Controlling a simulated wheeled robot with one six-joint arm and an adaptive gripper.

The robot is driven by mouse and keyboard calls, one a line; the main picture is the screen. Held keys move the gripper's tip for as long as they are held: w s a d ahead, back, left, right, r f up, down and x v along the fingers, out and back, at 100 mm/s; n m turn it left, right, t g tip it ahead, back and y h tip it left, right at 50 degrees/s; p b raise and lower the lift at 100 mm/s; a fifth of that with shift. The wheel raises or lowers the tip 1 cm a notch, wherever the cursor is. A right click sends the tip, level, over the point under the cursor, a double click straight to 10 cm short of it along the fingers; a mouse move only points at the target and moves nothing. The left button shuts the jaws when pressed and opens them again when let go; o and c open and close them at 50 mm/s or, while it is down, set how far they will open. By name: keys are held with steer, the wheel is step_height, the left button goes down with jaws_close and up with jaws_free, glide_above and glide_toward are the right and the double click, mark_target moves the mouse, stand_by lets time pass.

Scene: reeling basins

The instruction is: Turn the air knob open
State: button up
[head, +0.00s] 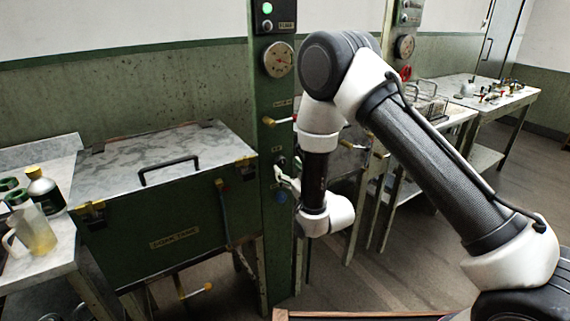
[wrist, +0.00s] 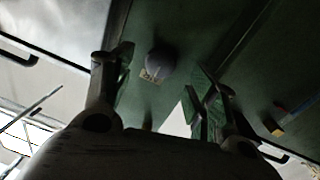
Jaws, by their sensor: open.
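A round greyish knob (wrist: 160,64) with a small pale label shows on the green post in the wrist view, beyond and between my fingers. My gripper (wrist: 157,95) is open, one finger on each side of the knob, and looks apart from it. In the head view my gripper (head: 283,178) is close to the front of the green post (head: 275,95). A dark knob (head: 279,161) sits just above my gripper and a blue round part (head: 281,196) just below. The labels are too small to read, so I cannot tell which is the air knob.
A gauge (head: 278,59) and a yellow-tipped lever (head: 274,121) are higher on the post. A green tank (head: 160,235) with a marble-like lid stands left. A bottle (head: 44,188) and jug (head: 32,232) stand on the left table. More benches stand at the right.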

mark_target(282, 164)
steer(key=x, duration=0.5)
steer(key=shift+w+a, duration=0.2)
steer(key=c, duration=1)
